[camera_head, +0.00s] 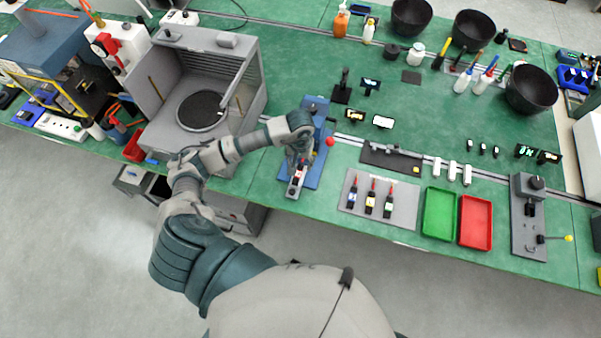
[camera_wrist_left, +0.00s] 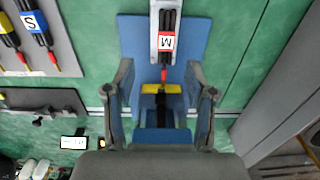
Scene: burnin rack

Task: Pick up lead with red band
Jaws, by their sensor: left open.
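The lead with the red band (camera_wrist_left: 166,42) has black wires, a white label marked M with a red edge, and a red tip. It lies on a narrow light-grey piece over a blue fixture (camera_wrist_left: 192,32), just beyond my fingers in the left wrist view. My left gripper (camera_wrist_left: 160,88) is open, its fingers spread above the fixture on either side of a yellow-topped part (camera_wrist_left: 154,89). In the head view, my left gripper (camera_head: 298,160) is over the blue fixture (camera_head: 318,160) and partly hides the lead. My right gripper is not in view.
Several similar leads (camera_head: 371,198) lie on a grey mat (camera_head: 407,205) to the right. A green tray (camera_head: 438,213) and a red tray (camera_head: 475,222) stand further right. A grey open-fronted enclosure (camera_head: 213,85) stands left of the gripper. A red knob (camera_head: 330,141) is close by.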

